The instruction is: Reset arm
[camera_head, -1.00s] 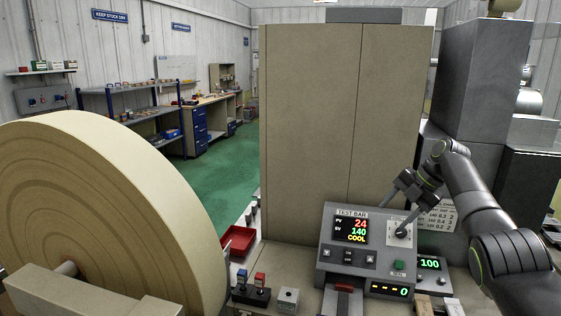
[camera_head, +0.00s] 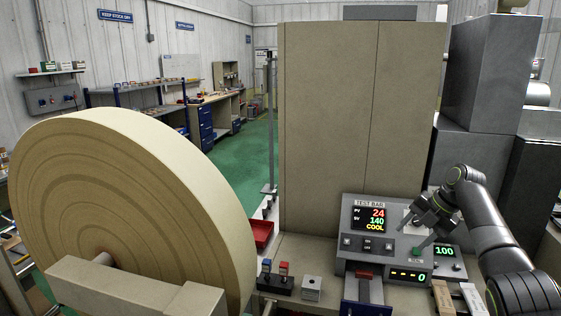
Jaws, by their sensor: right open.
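My right arm comes in from the right edge, and its dark gripper (camera_head: 411,236) is in front of the right side of the test bar control panel (camera_head: 352,243). The jaws are open, with nothing seen between them. One finger reaches close to the green button (camera_head: 416,252); I cannot tell whether it touches. The gripper hides the panel's knob area. The panel's display (camera_head: 369,219) reads 24, 140 and COOL. My left gripper is not in view.
A large tan paper roll (camera_head: 120,205) fills the left. A tall beige cabinet (camera_head: 335,130) stands behind the panel. A red tray (camera_head: 262,233), a small switch box (camera_head: 275,284) and a grey block (camera_head: 312,288) sit left of the panel. Green floor lies open beyond.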

